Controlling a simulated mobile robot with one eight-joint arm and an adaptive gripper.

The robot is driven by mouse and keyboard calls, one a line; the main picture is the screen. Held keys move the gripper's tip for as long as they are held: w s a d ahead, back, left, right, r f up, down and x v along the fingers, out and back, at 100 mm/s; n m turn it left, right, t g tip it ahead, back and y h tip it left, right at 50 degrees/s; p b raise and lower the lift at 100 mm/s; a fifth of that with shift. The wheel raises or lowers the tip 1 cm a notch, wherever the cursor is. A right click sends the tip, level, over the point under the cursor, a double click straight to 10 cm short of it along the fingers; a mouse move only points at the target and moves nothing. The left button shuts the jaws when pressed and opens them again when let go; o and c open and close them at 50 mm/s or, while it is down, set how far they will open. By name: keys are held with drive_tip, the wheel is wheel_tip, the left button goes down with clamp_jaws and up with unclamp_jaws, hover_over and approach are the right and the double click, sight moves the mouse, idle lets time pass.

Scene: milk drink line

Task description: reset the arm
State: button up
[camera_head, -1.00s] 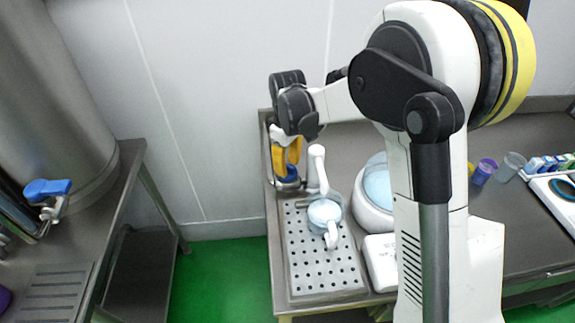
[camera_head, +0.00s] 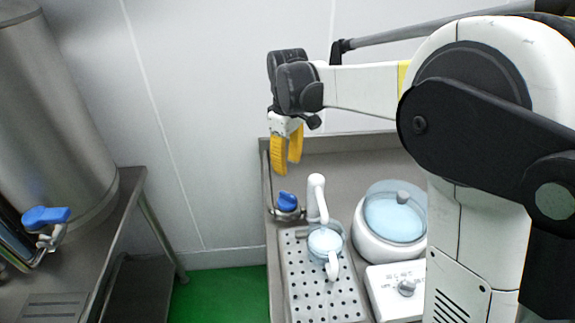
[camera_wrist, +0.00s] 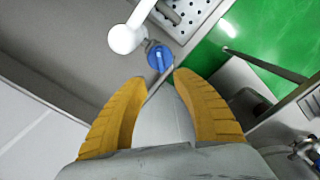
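My gripper (camera_head: 287,156) has yellow fingers pointing down above the left back part of the right-hand counter. In the wrist view my gripper (camera_wrist: 155,95) has its two fingers spread apart with nothing between them. Below it in the head view is a blue knob (camera_head: 287,201) at the base of a white spout (camera_head: 317,198). In the wrist view the blue knob (camera_wrist: 160,58) lies just beyond the fingertips, apart from them, and the white spout (camera_wrist: 124,38) is beside it.
A clear pitcher (camera_head: 326,243) stands on the perforated drip tray (camera_head: 297,285). A white machine with a pale blue lid (camera_head: 394,218) is right of it. A steel tank (camera_head: 50,110) with a blue-handled tap (camera_head: 46,216) stands on the left table. Green floor (camera_head: 225,295) separates the tables.

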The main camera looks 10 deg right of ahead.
drive_tip(key=s+d+r+m+t, duration=0.2)
drive_tip(key=s+d+r, duration=0.15)
drive_tip(key=s, duration=0.25)
drive_tip(key=s+d+r+m+t, duration=0.1)
drive_tip(key=s+d+r+m, duration=0.1)
drive_tip(key=s+d+m, duration=0.3)
drive_tip(key=s+d+f+m+t, duration=0.1)
drive_tip(key=s+t, duration=0.1)
drive_tip(key=s, duration=0.4)
drive_tip(key=s+d+f+m+t, duration=0.2)
drive_tip(key=s, duration=0.4)
drive_tip(key=shift+s+d+f, duration=0.2)
drive_tip(key=shift+s+d, duration=0.1)
